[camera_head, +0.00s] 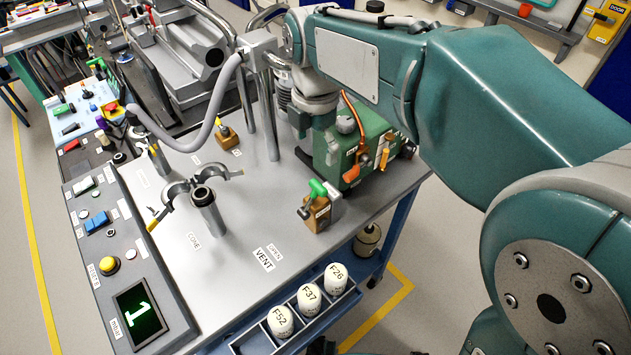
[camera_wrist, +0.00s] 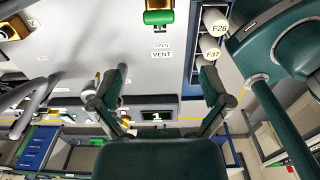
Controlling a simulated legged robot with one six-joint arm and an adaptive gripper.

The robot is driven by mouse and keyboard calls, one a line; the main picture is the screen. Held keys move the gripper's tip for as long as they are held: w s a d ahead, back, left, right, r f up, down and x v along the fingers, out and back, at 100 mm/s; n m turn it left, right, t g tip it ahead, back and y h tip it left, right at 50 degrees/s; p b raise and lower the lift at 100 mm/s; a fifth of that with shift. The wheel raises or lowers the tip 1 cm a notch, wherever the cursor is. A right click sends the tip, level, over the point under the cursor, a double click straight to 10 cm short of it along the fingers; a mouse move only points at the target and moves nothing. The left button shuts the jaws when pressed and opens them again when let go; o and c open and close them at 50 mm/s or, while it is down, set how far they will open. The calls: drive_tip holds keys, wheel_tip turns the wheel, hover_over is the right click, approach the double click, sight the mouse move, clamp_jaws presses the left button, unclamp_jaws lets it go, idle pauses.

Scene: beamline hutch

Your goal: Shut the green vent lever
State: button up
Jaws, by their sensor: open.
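The green vent lever (camera_head: 318,188) sits on a small brass valve block (camera_head: 318,213) near the right front edge of the grey bench panel. Its handle is tilted. In the wrist view the green lever (camera_wrist: 159,17) lies across the brass body at the top edge, partly cut off. The labels OPEN and VENT (camera_head: 264,258) are on the panel in front of the valve. My gripper (camera_wrist: 161,86) is open and empty, its two fingers spread apart, with the lever beyond them in the wrist view. In the head view I cannot clearly make out my fingers.
A green box with an orange handle (camera_head: 357,146) stands behind the valve. A clamp on a post (camera_head: 205,200) stands left. White cylinders (camera_head: 308,298) sit in a front rack. A control strip with a lit display (camera_head: 140,312) runs along the left. Panel around the labels is bare.

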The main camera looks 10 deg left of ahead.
sight(315, 187)
wheel_tip(315, 187, down, 10)
drive_tip(key=shift+a+f, duration=0.1)
drive_tip(key=shift+f, duration=0.05)
idle(0.3)
drive_tip(key=c, duration=1.2)
drive_tip(key=shift+c, duration=0.7)
drive_tip(key=shift+w, duration=0.1)
